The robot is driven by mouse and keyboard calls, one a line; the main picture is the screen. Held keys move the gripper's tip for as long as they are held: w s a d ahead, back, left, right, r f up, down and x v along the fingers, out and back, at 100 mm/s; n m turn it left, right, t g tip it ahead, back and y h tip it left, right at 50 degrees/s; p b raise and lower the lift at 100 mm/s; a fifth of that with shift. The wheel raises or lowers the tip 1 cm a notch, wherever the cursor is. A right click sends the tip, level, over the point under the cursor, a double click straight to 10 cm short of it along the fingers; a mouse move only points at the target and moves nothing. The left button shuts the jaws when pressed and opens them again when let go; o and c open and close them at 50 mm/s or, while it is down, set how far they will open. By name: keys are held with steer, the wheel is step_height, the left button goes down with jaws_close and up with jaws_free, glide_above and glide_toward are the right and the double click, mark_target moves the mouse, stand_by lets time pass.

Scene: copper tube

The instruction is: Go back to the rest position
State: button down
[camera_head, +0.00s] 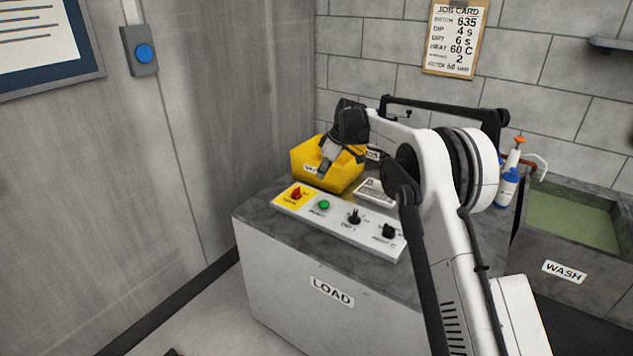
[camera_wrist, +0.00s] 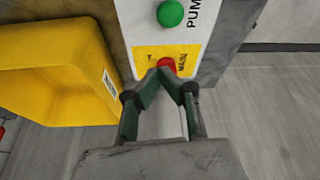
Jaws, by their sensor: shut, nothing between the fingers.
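My gripper (camera_head: 325,165) is above the load bench, in front of the yellow bin (camera_head: 340,172) and behind the control panel. In the wrist view the gripper (camera_wrist: 166,76) is shut and empty, its fingertips meeting in front of the red knob (camera_wrist: 167,64) on its yellow plate. The wrist view does not show whether they touch the knob; in the head view the gripper appears apart from the red knob (camera_head: 296,193). My white arm reaches in from the right and hides part of the bench.
The control panel (camera_head: 335,222) has a green button (camera_head: 323,205) and two black knobs along the front of the bench (camera_head: 290,262). A blue-and-white bottle (camera_head: 508,186) stands near the wash tank (camera_head: 575,255) at right. A grey wall closes the left side, and open floor lies in front.

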steer(key=shift+d+r, duration=0.2)
steer(key=shift+r, duration=0.25)
